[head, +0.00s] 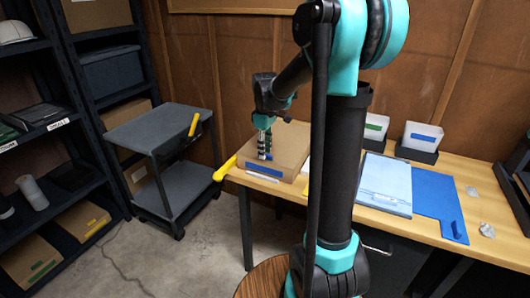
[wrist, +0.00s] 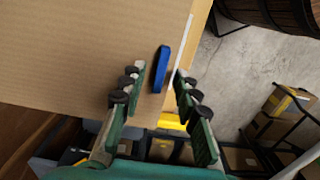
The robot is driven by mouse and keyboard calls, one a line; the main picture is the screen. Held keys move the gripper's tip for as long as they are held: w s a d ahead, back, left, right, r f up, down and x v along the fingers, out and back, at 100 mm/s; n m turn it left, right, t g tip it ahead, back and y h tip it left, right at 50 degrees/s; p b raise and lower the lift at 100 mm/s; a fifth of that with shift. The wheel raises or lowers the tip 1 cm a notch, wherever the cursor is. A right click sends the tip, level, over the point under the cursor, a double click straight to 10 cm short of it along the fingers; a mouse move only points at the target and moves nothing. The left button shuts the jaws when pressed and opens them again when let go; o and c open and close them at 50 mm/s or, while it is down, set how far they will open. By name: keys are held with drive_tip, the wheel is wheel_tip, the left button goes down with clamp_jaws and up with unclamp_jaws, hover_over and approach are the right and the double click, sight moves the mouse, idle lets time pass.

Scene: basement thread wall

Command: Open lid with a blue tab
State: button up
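A brown cardboard box (head: 285,146) sits at the left end of the wooden table, its flat lid closed. A blue strip (head: 264,170) shows on its front face. In the wrist view the brown cardboard surface (wrist: 80,50) fills the upper left, with a blue tab (wrist: 161,69) at its edge. My gripper (head: 265,147) points down over the box; in the wrist view its fingers (wrist: 155,82) are apart, with the tab showing between and beyond the tips. I see no clear contact. The exact height above the box is hard to tell.
A yellow handle (head: 225,168) juts from the table's left end. A grey cart (head: 160,128) and dark shelves (head: 50,130) stand left.

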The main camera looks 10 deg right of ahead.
drive_tip(key=shift+f, duration=0.55)
clamp_jaws()
